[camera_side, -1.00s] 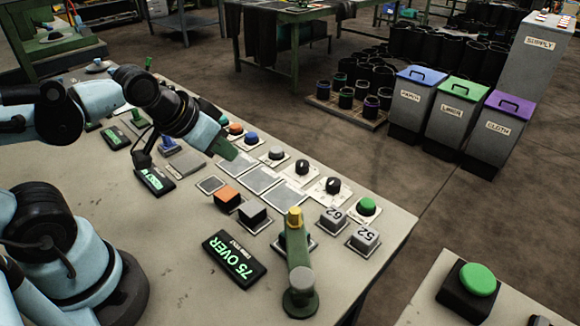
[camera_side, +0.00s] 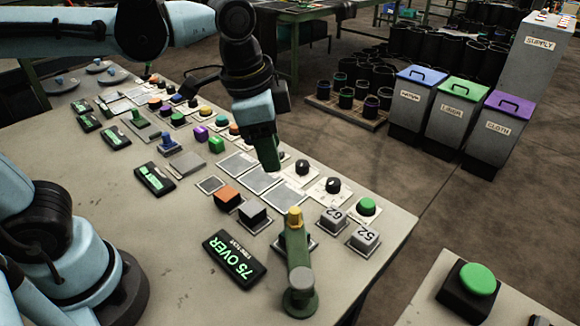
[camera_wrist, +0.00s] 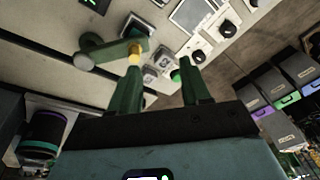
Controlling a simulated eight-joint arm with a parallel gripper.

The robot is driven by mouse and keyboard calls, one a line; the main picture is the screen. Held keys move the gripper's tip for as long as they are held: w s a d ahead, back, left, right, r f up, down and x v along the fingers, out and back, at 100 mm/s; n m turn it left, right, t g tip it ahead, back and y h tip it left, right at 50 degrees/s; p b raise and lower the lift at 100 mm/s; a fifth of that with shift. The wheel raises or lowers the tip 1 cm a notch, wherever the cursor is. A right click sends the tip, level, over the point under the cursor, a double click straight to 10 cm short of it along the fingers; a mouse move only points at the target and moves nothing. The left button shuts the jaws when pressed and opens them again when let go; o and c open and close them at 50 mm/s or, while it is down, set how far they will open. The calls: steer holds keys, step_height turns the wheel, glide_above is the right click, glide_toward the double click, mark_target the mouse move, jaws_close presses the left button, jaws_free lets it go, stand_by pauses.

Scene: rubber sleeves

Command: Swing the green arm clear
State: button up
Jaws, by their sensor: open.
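The green arm (camera_side: 299,262) is near the front right of the table. It has a grey round pivot (camera_side: 301,281) at the near end and a yellow knob (camera_side: 294,217) standing at the far end. In the wrist view the green arm (camera_wrist: 112,52) shows at upper left, with its yellow knob (camera_wrist: 134,58) close to the left finger in the picture. My gripper (camera_side: 268,165) is above the table, up and left of the knob, apart from it. In the wrist view its two green fingers (camera_wrist: 159,75) are spread with nothing held between them.
Grey blocks marked 62 (camera_side: 332,220) and 52 (camera_side: 363,238) stand right of the knob. A black display reading 75 OVER (camera_side: 234,258) lies left of the arm. Dark knobs (camera_side: 333,186) and a green button (camera_side: 367,206) line the far edge.

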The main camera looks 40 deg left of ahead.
mark_target(294, 210)
steer(key=d+r+m+g, duration=0.1)
steer(key=d+m+g, duration=0.1)
steer(key=d+m, duration=0.3)
steer(key=shift+n+y, duration=0.4)
steer(key=f, duration=1.1)
steer(key=shift+d+f, duration=0.25)
steer(key=shift+f, duration=0.1)
jaws_close()
